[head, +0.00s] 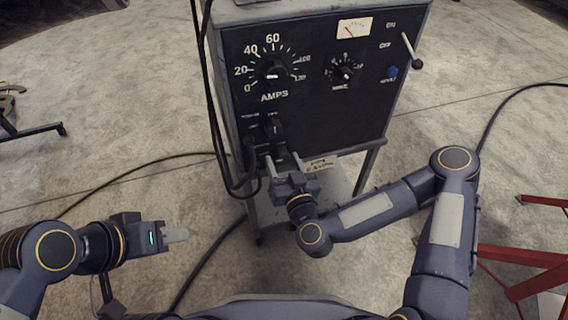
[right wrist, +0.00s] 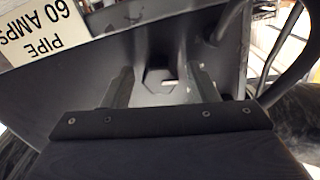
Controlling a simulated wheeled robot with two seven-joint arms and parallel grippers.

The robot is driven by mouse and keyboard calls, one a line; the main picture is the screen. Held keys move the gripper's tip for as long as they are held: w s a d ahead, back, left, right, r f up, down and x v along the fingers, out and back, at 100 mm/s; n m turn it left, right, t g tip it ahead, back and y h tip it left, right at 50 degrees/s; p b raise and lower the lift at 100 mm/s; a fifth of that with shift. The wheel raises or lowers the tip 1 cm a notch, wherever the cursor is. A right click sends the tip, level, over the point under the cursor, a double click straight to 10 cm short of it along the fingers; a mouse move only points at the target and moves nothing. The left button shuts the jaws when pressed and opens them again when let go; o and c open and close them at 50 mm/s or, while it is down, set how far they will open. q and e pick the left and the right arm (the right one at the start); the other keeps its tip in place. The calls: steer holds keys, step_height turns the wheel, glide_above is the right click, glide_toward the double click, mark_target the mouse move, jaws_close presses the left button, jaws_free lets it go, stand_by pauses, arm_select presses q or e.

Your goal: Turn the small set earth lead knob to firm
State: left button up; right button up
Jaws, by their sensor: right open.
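The welding set (head: 313,100) has a black front panel. At its lower left are dark lead fittings, one of them a knob-like piece (head: 274,128) under small lettering I cannot read. My right gripper (head: 284,161) is open just below and in front of that piece, its fingers pointing at the panel. In the right wrist view, a dark hexagonal shape (right wrist: 160,77) shows between the spread fingers of the gripper (right wrist: 160,88); I cannot tell whether they touch it. The knob's setting is not readable. My left gripper (head: 176,236) is at the lower left, away from the set, and looks empty.
Red stands (head: 520,256) are at right.

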steer(key=shift+c, duration=0.2)
steer(key=c, duration=0.9)
steer(key=shift+m, duration=0.3)
steer(key=m, duration=0.2)
steer(key=shift+a+m, duration=0.1)
steer(key=shift+m, duration=0.3)
steer(key=m, duration=0.3)
steer(key=shift+m, duration=0.3)
steer(key=m, duration=0.4)
steer(key=shift+r, duration=0.1)
steer(key=shift+a+r+m, duration=0.1)
steer(key=shift+m, duration=1.9)
